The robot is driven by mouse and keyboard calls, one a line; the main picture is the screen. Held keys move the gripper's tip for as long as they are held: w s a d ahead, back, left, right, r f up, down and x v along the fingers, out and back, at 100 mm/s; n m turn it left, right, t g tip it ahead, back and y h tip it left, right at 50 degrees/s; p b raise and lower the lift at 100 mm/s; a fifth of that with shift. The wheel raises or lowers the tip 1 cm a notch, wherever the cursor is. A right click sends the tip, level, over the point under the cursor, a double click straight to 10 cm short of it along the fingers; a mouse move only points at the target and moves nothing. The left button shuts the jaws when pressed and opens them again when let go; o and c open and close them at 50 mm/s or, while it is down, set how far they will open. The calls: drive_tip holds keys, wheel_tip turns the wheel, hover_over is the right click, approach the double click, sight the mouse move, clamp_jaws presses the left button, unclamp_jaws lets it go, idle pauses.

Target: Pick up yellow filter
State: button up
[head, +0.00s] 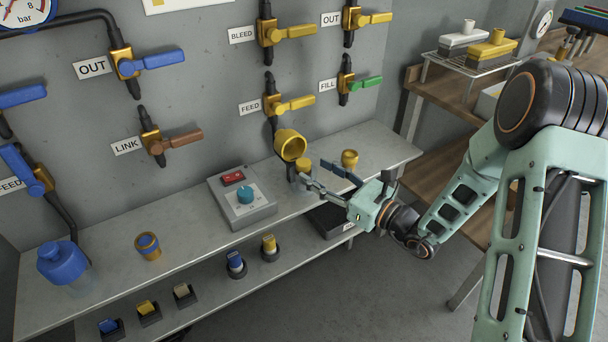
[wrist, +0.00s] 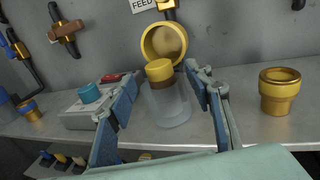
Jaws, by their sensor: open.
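The yellow filter, a clear bowl with a yellow cap, stands upright on the bench in the wrist view (wrist: 168,108). In the head view only its yellow cap (head: 303,165) shows clearly, with the bowl mostly behind my gripper. My gripper (head: 326,178) is open and reaches low over the bench from the right. In the wrist view its two fingers (wrist: 162,80) lie on the left and right of the filter, apart from each other. I cannot tell whether either finger touches it.
A yellow open housing (head: 290,145) hangs on the FEED pipe just behind the filter. A brass-yellow cup (head: 349,158) stands to the right, and a control box (head: 241,205) to the left. The lower shelf holds several small coloured items.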

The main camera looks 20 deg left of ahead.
sight(309, 168)
drive_tip(key=x, duration=0.5)
drive_tip(key=shift+a+b, duration=0.1)
drive_tip(key=shift+b, duration=0.3)
drive_tip(key=shift+c, duration=0.3)
drive_tip(key=c, duration=1.1)
